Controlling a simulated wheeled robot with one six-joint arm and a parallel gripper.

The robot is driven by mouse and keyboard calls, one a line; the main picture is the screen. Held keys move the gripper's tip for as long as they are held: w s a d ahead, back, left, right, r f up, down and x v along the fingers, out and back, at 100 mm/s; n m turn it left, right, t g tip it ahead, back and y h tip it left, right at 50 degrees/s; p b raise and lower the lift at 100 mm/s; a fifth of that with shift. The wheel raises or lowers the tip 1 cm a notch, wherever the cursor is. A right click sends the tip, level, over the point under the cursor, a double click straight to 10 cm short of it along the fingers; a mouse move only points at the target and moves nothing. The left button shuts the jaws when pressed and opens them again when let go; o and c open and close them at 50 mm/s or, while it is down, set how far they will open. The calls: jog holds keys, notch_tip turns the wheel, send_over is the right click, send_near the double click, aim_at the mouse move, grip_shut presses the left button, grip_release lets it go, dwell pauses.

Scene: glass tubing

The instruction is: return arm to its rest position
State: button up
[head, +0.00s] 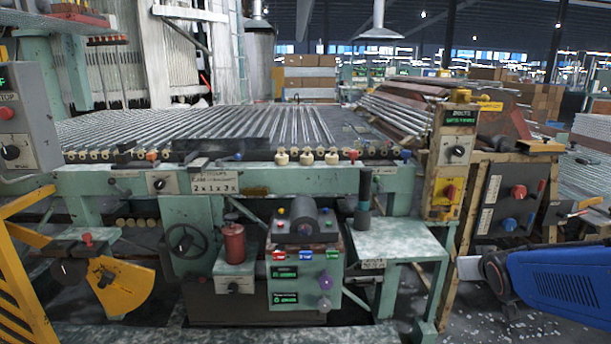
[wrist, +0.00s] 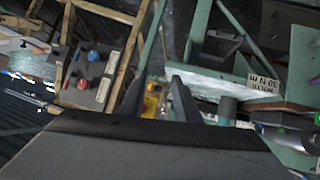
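In the wrist view, the dark grey finger parts of my gripper (wrist: 184,98) stick out past a broad dark housing across the bottom. I see no object clearly held there. The view is tilted, with the machine frame and control panels behind the fingers. In the head view, a blue arm-like body with a dark joint enters from the right edge. My fingers do not show clearly there.
A green machine with a bed of glass tubes (head: 200,128) fills the middle. A small green side table (head: 400,240) carries a dark upright cylinder (head: 364,205). A wooden-framed control panel (head: 510,200) stands at right. Yellow rails (head: 25,285) are at left. Shards litter the floor (head: 490,328).

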jog(key=s+a+g+y, duration=0.1)
jog(key=s+a, duration=0.3)
jog(key=s, duration=0.4)
jog(key=s+a+g+y, duration=0.1)
jog(key=s+a+g, duration=0.2)
jog(key=s+a, duration=0.2)
jog(key=s+a+n+g+y, duration=0.1)
jog(key=s+a, duration=0.3)
jog(key=s, duration=0.7)
jog(key=shift+s+a+f+g, duration=0.15)
jog(key=shift+s+f+g, duration=0.25)
jog(key=shift+g, duration=0.2)
